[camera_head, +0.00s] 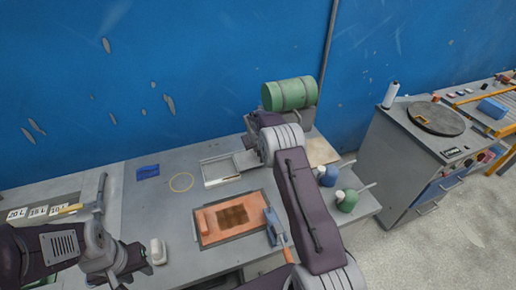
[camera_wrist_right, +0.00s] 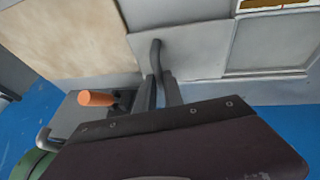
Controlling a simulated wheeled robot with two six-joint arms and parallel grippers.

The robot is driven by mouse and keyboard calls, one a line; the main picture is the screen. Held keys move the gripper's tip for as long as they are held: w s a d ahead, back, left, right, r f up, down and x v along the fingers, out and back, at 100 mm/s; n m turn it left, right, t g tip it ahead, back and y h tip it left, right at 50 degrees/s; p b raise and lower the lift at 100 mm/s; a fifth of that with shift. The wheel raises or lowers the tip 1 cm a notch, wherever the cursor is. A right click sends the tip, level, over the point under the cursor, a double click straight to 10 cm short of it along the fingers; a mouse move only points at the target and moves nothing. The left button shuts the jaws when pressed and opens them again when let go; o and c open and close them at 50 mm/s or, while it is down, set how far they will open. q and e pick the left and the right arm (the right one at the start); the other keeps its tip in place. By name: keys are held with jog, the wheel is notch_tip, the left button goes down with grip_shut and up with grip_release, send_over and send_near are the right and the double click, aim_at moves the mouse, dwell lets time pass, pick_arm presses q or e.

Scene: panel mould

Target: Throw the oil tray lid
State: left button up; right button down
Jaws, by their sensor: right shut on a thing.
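The oil tray (camera_head: 208,180) is a shallow light grey tray at the back of the grey table; its edge also shows in the right wrist view (camera_wrist_right: 270,74). A flat grey lid (camera_head: 246,160) is at the tray's right end, partly behind my right arm. In the right wrist view the lid (camera_wrist_right: 195,35) has a dark curved handle (camera_wrist_right: 155,58). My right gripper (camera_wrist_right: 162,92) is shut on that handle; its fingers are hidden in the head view. My left gripper (camera_head: 132,258) is low at the left, beside a white object; its finger opening is unclear.
An orange mould panel (camera_head: 210,222) lies at the table's front middle. Blue and green bottles (camera_head: 346,201) are to the right.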

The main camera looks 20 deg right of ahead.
dwell(0.6)
jog(key=a+b, duration=0.1)
jog(key=a, duration=0.8)
jog(key=a+b, duration=0.1)
jog(key=a, duration=0.4)
jog(key=shift+w+b, duration=0.35)
jog(key=shift+w, duration=0.05)
jog(key=shift+a, duration=0.6)
jog(key=c, duration=1.5)
grip_release()
jog(key=shift+a, duration=0.15)
jog(key=shift+o, duration=0.2)
jog(key=shift+a, duration=0.1)
